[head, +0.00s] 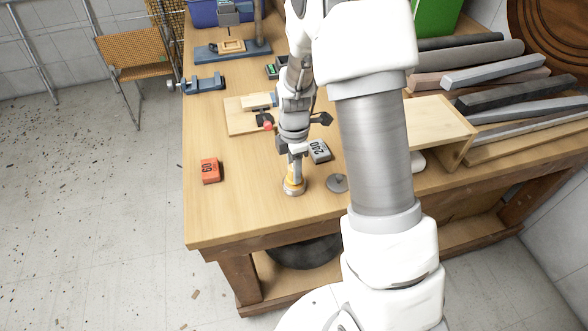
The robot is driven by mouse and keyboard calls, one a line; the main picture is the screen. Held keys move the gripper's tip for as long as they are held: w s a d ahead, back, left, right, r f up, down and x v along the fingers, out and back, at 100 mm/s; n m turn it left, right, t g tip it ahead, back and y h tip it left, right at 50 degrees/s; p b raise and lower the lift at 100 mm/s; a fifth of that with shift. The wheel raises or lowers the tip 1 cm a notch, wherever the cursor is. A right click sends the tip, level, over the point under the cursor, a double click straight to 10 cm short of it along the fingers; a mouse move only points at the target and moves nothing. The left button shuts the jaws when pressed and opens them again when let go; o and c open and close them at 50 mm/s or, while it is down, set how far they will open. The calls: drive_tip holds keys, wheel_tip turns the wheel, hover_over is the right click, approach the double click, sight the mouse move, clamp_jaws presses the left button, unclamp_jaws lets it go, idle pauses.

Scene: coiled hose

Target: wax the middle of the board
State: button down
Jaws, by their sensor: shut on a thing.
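A flat pale wooden board (236,118) lies on the workbench, partly behind my arm. A small block and red and dark parts lie at its right side. My gripper (295,172) points down near the bench's front edge, nearer than the board and apart from it. It is shut on a small yellow-orange thing (292,181), probably a wax applicator. The thing's lower end meets a round, shallow tin (293,190) on the bench; I cannot tell whether it is in the tin or just above. A grey disc with a knob (337,184), perhaps the lid, lies to the right.
A red block marked 60 (210,171) lies left, a grey block marked 240 (319,151) behind my gripper. A blue vise (204,84) is on the left edge. A wooden box (440,118) and several bars stand right. The bench's front left is clear.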

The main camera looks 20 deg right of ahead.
drive_tip(key=shift+r+p, duration=1.55)
drive_tip(key=shift+r, duration=1.3)
drive_tip(key=m, duration=0.5)
drive_tip(key=shift+s+f, duration=0.15)
drive_tip(key=shift+s, duration=0.05)
drive_tip(key=m, duration=0.4)
drive_tip(key=shift+s+m, duration=0.2)
drive_tip(key=shift+m, duration=0.2)
drive_tip(key=m, duration=0.4)
drive_tip(key=shift+s+f+m, duration=0.1)
drive_tip(key=shift+s+m, duration=0.05)
drive_tip(key=shift+m, duration=0.25)
drive_tip(key=m, duration=0.4)
drive_tip(key=shift+s+m, duration=0.2)
drive_tip(key=shift+m, duration=0.1)
